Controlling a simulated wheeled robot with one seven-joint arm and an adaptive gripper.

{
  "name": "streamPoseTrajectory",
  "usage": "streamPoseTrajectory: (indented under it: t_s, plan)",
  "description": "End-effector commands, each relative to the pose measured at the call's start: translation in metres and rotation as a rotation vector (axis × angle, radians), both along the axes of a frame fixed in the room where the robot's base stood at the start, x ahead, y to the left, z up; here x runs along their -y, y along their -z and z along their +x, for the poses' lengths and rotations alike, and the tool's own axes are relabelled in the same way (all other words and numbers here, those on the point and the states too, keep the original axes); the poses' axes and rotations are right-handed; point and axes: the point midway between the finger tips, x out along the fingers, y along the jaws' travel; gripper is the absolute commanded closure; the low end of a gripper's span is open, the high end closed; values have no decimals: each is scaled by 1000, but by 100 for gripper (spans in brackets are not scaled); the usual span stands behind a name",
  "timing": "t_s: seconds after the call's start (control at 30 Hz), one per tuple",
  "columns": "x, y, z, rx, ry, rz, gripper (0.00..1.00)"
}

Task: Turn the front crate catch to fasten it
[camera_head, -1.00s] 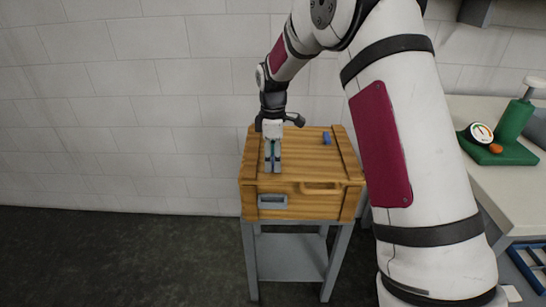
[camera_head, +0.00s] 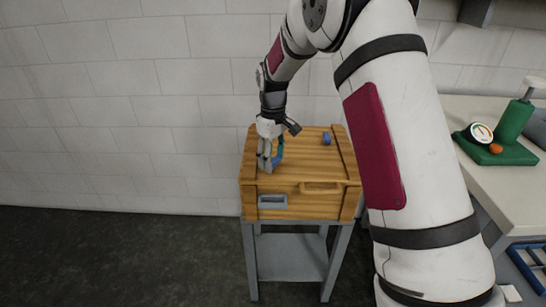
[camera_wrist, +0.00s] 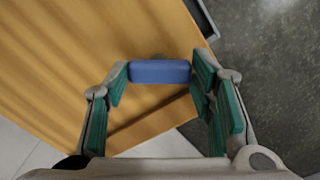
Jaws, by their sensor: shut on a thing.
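The wooden crate (camera_head: 310,165) has its lid down. In the wrist view, a blue catch (camera_wrist: 160,71) spans the gap between my fingertips on the crate top; it looks like a short bar. My gripper (camera_wrist: 160,80) is shut on it, with the green-padded fingers at both ends. In the head view my gripper (camera_head: 267,168) reaches down onto the front left of the crate top and mostly hides this catch. A second blue catch (camera_head: 326,138) sits farther back on the right of the crate top, clear of my gripper.
The crate stands on a grey stand (camera_head: 290,258) against a white block wall. A white bench (camera_head: 505,190) at the right holds a green device with a gauge (camera_head: 480,133). Dark floor to the left is clear.

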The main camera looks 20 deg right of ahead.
Motion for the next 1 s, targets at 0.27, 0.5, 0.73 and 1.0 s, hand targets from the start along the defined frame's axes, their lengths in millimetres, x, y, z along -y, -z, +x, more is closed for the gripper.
streamPoseTrajectory:
  t_s: [0.27,0.5,0.73,1.0]
  plan:
    - [0,0,0,1,262,-1,78]
    - [-1,0,0,0,489,0,78]
    - [0,0,0,0,686,0,78]
    - [0,0,0,1,849,-1,78]
